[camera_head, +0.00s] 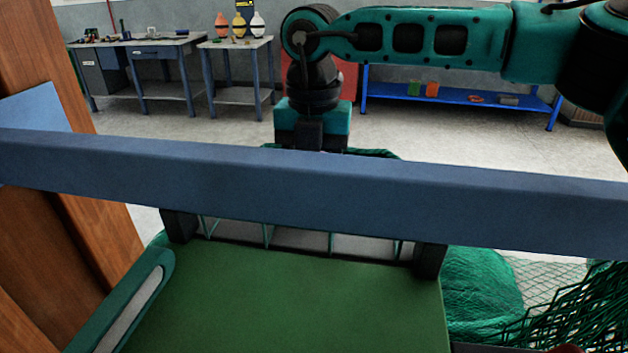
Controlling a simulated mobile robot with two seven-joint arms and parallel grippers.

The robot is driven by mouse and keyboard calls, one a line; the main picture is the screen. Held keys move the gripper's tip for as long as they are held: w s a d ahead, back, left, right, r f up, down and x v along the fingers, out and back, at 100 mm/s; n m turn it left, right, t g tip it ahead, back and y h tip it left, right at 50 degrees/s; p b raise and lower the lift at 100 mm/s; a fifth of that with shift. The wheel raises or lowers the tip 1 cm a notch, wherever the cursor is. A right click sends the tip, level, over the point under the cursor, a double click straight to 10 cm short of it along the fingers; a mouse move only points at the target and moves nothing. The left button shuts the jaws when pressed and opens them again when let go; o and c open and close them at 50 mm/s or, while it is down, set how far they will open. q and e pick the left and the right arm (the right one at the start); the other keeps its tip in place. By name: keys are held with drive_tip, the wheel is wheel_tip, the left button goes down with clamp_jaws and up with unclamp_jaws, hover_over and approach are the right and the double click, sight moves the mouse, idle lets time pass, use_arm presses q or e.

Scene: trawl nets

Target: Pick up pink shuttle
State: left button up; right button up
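I cannot make out a pink shuttle for certain. A small reddish item (475,98) lies on the blue bench (455,97) at the back right, too small to identify. My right arm reaches in from the right across the top. Its gripper (312,134) points down at the middle, behind the blue beam (310,185). The beam hides its fingertips, so I cannot see whether it is open or holds anything. My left gripper is not in view.
The blue beam crosses the whole width close in front. Green netting (480,290) hangs at the lower right. A wooden post (75,220) stands at the left. Workbenches (130,42) with tools and a small table with several coloured floats (240,25) stand at the back.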

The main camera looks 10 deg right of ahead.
drive_tip(key=shift+f, duration=0.35)
drive_tip(key=shift+c, duration=0.3)
clamp_jaws()
drive_tip(key=shift+r, duration=0.15)
wheel_tip(320, 180, up, 20)
drive_tip(key=shift+p, duration=0.45)
idle(0.3)
